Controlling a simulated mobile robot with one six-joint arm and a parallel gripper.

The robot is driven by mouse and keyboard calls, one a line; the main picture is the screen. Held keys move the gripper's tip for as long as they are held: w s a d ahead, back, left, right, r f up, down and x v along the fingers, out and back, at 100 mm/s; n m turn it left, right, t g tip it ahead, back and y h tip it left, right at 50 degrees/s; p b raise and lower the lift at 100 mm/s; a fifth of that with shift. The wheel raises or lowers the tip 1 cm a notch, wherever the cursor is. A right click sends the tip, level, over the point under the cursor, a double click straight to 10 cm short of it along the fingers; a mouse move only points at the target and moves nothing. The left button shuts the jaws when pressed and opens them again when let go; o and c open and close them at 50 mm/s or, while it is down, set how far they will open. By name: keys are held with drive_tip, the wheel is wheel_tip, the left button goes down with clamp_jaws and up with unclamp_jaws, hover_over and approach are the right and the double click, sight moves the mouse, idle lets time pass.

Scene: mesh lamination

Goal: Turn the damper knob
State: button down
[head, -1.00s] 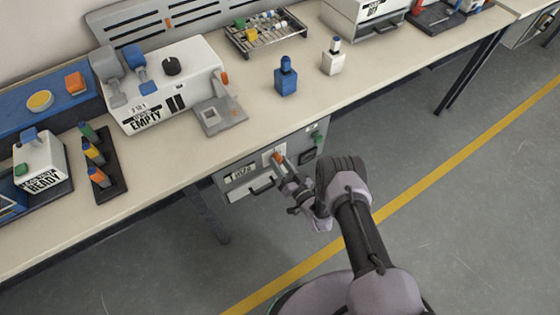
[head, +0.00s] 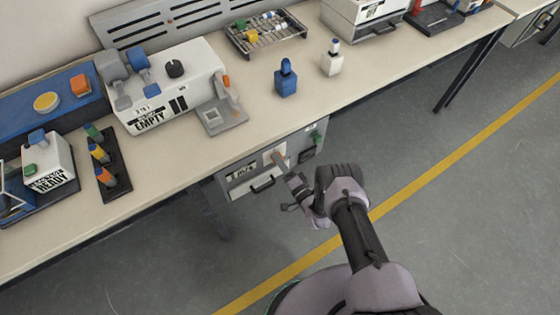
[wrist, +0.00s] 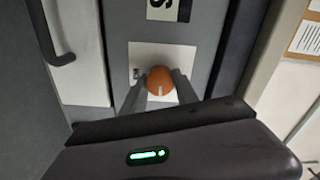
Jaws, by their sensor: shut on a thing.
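The damper knob (wrist: 160,78) is a round orange knob with a pale mark, on a white square plate (wrist: 189,57) on the front of the grey unit under the bench. In the wrist view my gripper (wrist: 160,86) has one finger on each side of the knob and is shut on it. In the head view the knob (head: 280,156) shows as a small orange patch just beyond my gripper (head: 283,164). The fingertips and the knob's exact angle are hard to make out there.
The grey unit (head: 238,189) has a dark handle (head: 264,184) left of the knob and a green knob (head: 316,135) to the right. The bench top (head: 320,106) overhangs it. The floor beside my arm is clear.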

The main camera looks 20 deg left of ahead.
drive_tip(key=shift+s+f+m, duration=0.1)
drive_tip(key=shift+m, duration=0.4)
drive_tip(key=c, duration=0.9)
unclamp_jaws()
drive_tip(key=shift+c, duration=0.2)
drive_tip(key=p+v, duration=0.2)
drive_tip(key=v, duration=1.5)
drive_tip(key=shift+d+p, duration=0.2)
drive_tip(key=shift+p, duration=0.15)
